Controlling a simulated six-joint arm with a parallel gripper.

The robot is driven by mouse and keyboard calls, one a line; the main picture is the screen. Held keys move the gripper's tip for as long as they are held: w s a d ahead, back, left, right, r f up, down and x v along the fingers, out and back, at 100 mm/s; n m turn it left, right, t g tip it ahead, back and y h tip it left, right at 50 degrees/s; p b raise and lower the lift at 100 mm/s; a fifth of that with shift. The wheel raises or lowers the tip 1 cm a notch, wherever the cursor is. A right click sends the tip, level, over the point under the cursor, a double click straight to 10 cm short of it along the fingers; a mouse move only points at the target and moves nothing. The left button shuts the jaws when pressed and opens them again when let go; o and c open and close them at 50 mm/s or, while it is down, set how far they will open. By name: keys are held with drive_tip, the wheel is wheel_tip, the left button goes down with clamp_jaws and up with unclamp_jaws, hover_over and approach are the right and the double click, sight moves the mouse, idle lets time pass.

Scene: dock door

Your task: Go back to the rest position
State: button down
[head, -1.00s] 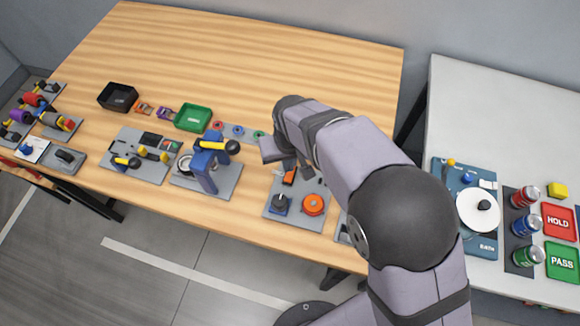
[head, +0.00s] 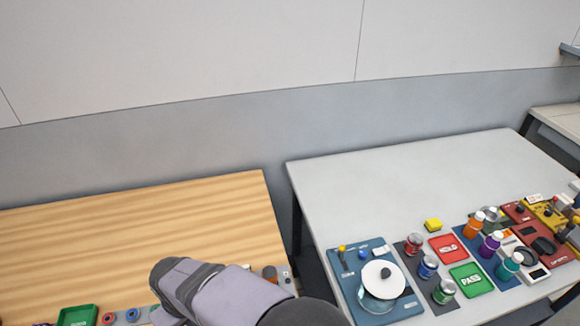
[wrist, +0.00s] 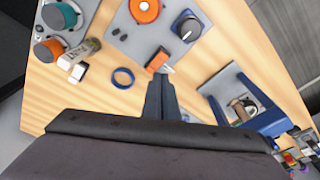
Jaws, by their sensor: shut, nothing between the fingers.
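My gripper (wrist: 161,88) shows in the wrist view with its two dark fingers together and nothing between them. It is above the wooden table (wrist: 100,85), pointing toward a small orange rocker switch (wrist: 157,62) on a grey plate. I cannot tell whether the fingertips touch the plate. In the head view only part of my arm shows at the bottom, over the wooden table (head: 150,225); the gripper itself is not clearly visible there.
In the wrist view, a blue ring (wrist: 122,78), orange dial (wrist: 145,10) and black knob (wrist: 187,26) lie near the fingers, with a blue frame (wrist: 265,122) to the right. In the head view, a white table (head: 400,180) holds a pot, cans and trays; the wooden table's back is clear.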

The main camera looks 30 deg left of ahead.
drive_tip(key=d+f+h, duration=0.1)
drive_tip(key=d, duration=0.2)
drive_tip(key=s+d+f+h, duration=0.1)
drive_tip(key=d+f, duration=0.1)
drive_tip(key=d, duration=0.2)
drive_tip(key=d+f, duration=0.2)
drive_tip(key=d, duration=0.2)
drive_tip(key=shift+s+d+f+n+h, duration=0.25)
drive_tip(key=shift+s+n+h, duration=0.15)
drive_tip(key=shift+g+h, duration=0.4)
drive_tip(key=shift+h, duration=0.2)
drive_tip(key=d, duration=0.4)
drive_tip(key=w+d, duration=0.1)
drive_tip(key=d, duration=0.2)
drive_tip(key=shift+r, duration=0.25)
drive_tip(key=w+d+r+m, duration=0.3)
drive_tip(key=w+d+m, duration=0.2)
drive_tip(key=d, duration=0.6)
drive_tip(key=w+d+r+m+y, duration=0.1)
drive_tip(key=w+d+r+m, duration=0.3)
drive_tip(key=d, duration=0.7)
drive_tip(key=w+d+r+m+y, duration=0.1)
drive_tip(key=w+d+r+m, duration=0.2)
drive_tip(key=w+d+m, duration=0.3)
drive_tip(key=shift+w+d+r+m, duration=0.2)
drive_tip(key=shift+d+r+m, duration=0.3)
drive_tip(key=shift+d, duration=2.05)
drive_tip(key=shift+f, duration=0.1)
